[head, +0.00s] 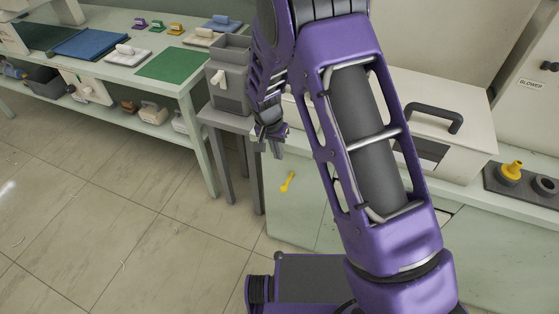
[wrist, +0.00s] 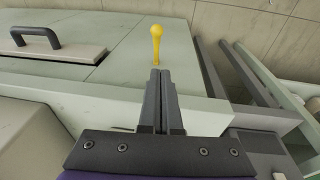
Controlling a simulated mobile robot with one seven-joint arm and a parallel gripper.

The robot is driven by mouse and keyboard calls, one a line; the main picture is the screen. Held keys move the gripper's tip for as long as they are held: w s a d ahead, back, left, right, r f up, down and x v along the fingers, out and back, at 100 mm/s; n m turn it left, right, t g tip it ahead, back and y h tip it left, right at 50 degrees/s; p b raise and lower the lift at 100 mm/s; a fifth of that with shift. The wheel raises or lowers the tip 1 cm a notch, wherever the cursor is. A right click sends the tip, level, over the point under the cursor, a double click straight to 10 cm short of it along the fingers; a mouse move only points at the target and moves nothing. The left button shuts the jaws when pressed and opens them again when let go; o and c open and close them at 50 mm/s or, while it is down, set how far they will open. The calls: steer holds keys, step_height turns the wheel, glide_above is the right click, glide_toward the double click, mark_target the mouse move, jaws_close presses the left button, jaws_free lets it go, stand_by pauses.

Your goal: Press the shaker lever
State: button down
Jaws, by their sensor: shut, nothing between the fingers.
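A yellow lever (head: 288,181) with a rounded end sticks out from the front of the pale green cabinet (head: 310,215). It also shows in the wrist view (wrist: 157,42), just beyond my fingertips. My gripper (head: 271,143) is above the lever and slightly left of it in the head view. In the wrist view my gripper (wrist: 160,72) has its two fingers together with nothing between them. A gap to the lever seems to show in the head view. No label shows that it belongs to a shaker.
My arm hides part of the white box (head: 440,150) with a dark handle on the cabinet. A grey bin (head: 230,85) on a grey stand is left of my gripper. A long table (head: 130,75) holds mats and hand tools.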

glide_toward(284, 184)
steer(key=f, duration=0.3)
steer(key=w+d+f, duration=0.1)
steer(key=f, duration=0.1)
steer(key=shift+f, duration=0.1)
steer(key=shift+s+f, duration=0.25)
steer(key=shift+f, duration=0.2)
steer(key=shift+f+b, duration=0.15)
steer(key=shift+b, duration=0.2)
